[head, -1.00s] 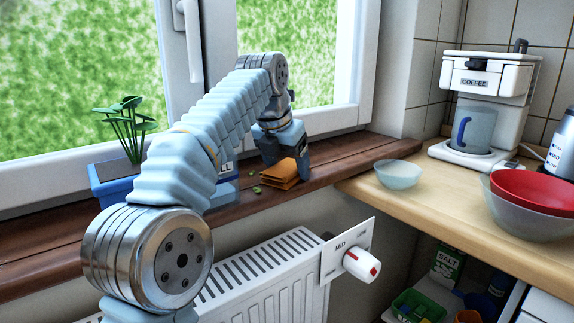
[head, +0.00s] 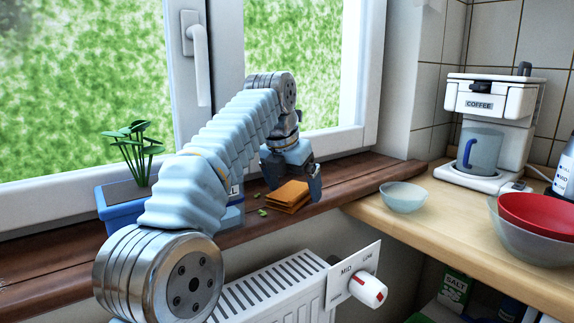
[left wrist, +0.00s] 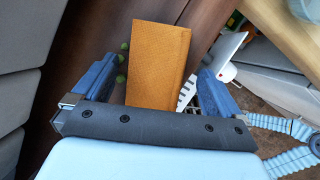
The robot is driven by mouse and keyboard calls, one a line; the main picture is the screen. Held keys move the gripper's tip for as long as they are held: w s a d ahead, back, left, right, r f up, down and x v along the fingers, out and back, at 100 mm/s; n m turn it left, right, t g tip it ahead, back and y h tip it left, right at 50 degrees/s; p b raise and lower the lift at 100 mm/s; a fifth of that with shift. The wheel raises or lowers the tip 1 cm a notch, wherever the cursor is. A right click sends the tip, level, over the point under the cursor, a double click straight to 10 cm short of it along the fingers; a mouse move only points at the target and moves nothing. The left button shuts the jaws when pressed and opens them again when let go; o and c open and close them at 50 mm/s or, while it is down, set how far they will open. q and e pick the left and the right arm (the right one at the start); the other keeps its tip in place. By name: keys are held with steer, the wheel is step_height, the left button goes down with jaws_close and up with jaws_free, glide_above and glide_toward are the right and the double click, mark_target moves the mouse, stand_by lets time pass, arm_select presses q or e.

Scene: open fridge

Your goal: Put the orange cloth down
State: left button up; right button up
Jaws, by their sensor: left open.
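The orange cloth (head: 288,197) lies folded in a small stack on the wooden windowsill. In the left wrist view the cloth (left wrist: 157,65) lies between the two blue fingers, with a gap on either side. My left gripper (head: 293,182) is open above and around the cloth, close to the sill. It also shows open in the left wrist view (left wrist: 150,88). Whether the fingers touch the cloth cannot be told from the head view. My right gripper is not in view.
A blue planter (head: 122,205) stands left on the sill, with small green leaves (head: 262,212) near the cloth. A radiator (head: 270,287) with a white knob (head: 368,290) is below. A glass bowl (head: 403,197), coffee maker (head: 488,130) and red bowl (head: 540,214) occupy the right counter.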

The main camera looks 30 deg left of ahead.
mark_target(285, 194)
arm_select(q)
steer(key=v, duration=0.6)
steer(key=shift+s+a+r, duration=0.1)
steer(key=shift+s+r, duration=0.1)
steer(key=shift+r, duration=0.15)
